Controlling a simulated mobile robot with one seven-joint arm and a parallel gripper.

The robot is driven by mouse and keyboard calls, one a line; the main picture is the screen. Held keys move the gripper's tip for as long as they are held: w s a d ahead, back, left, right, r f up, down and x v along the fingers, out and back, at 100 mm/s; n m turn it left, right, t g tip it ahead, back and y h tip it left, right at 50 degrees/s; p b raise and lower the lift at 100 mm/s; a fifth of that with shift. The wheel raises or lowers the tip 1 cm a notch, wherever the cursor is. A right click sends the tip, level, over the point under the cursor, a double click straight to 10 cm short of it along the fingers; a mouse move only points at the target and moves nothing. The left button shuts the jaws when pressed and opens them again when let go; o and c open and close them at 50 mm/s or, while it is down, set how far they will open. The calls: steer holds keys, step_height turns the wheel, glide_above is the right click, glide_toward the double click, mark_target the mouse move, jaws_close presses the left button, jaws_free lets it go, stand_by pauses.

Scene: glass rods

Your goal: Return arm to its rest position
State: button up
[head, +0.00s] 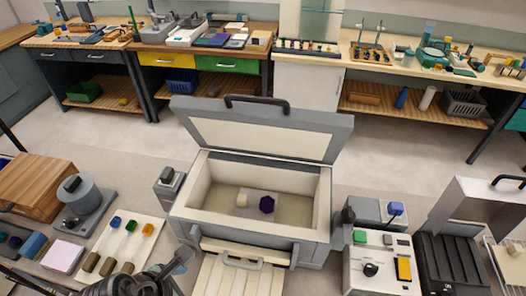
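Part of my dark arm and my gripper (172,264) show at the bottom left of the head view. The gripper is over the floor area between the white board and the grey box, and too small and blurred to tell whether its fingers are open or shut. A white board (150,229) left of it carries several rod-like pieces with blue, green and orange ends. The large grey box (250,227) in the middle stands with its lid (262,128) raised. A purple hexagonal piece (267,205) and a small cream block (242,200) lie inside it.
A grey round device (82,196) and a wooden box (38,185) stand at the left. A white control unit (381,268) with a yellow switch and a black ribbed case (452,262) stand at the right. Cluttered benches (200,62) line the back, with clear floor (400,150) before them.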

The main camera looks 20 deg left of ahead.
steer(key=w+a+r+m+t+y+b, duration=0.25)
steer(key=w+r+m, duration=0.4)
steer(key=w, duration=0.55)
steer(key=w+d+r+m+t+y+b, duration=0.1)
steer(key=w+d+r+m+t, duration=0.2)
steer(key=r, duration=0.3)
steer(key=w+d+r+m+t, duration=0.2)
steer(key=w+r+m, duration=0.1)
steer(key=r, duration=0.4)
steer(key=w+d+r+m+t+y+b, duration=0.1)
steer(key=w+d+r+m+t, duration=0.25)
steer(key=r, duration=0.25)
steer(key=d+r+m+t+h+b, duration=0.2)
steer(key=d+r+m+t, duration=0.55)
steer(key=r, duration=0.85)
steer(key=s+d+r+m+t+h+b, duration=0.2)
steer(key=s+d+r+m+t, duration=0.1)
steer(key=s+d+r+m, duration=0.4)
step_height(320, 180, up, 4)
steer(key=s+d, duration=0.2)
steer(key=shift+d+f+t, duration=0.2)
steer(key=shift+d+t, duration=0.15)
steer(key=shift+m, duration=0.25)
